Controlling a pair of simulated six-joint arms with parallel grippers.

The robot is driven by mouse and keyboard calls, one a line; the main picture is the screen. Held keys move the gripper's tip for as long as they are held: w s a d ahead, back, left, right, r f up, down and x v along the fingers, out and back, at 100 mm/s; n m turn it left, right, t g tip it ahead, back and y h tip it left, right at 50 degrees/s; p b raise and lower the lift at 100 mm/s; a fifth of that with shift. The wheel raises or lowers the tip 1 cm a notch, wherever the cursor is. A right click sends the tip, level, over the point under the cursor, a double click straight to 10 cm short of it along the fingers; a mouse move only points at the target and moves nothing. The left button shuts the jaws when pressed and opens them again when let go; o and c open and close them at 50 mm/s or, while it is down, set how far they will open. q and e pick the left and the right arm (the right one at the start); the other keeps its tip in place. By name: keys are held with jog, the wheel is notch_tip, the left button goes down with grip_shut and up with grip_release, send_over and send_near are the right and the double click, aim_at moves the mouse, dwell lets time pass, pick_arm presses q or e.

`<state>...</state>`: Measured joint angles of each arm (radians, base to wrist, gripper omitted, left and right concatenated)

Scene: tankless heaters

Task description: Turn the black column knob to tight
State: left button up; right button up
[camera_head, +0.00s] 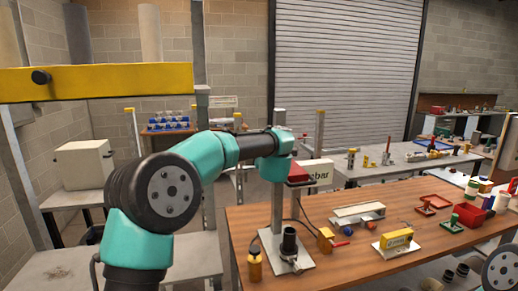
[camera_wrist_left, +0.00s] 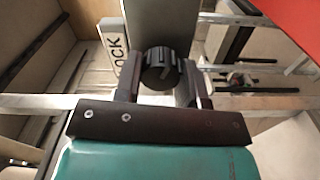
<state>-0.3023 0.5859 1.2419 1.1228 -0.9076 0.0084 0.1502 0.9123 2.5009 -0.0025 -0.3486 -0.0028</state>
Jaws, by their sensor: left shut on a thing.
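The black column knob (camera_wrist_left: 158,70) is ribbed and sits on the grey column (camera_wrist_left: 160,20) in the left wrist view. My left gripper (camera_wrist_left: 159,84) has one dark finger on each side of the knob and is shut on it. In the head view the column (camera_head: 278,210) stands upright on a base plate on the wooden table. There, the teal end of my left arm is at the column and covers the knob. A white plate (camera_wrist_left: 112,40) with partly visible lettering, "OCK", shows left of the column. My right gripper is out of view.
The wooden table (camera_head: 345,262) also carries a black cylinder (camera_head: 289,242) on the base plate, an amber bottle (camera_head: 254,264), a yellow device (camera_head: 396,240) and a red bin (camera_head: 468,215). A red part (camera_wrist_left: 285,25) is close to the wrist's upper right.

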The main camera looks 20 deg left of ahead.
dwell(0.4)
pick_arm(q)
jog(key=o, duration=0.9)
jog(key=v, duration=1.7)
jog(key=shift+s+d, duration=0.15)
jog(key=shift+s, duration=0.05)
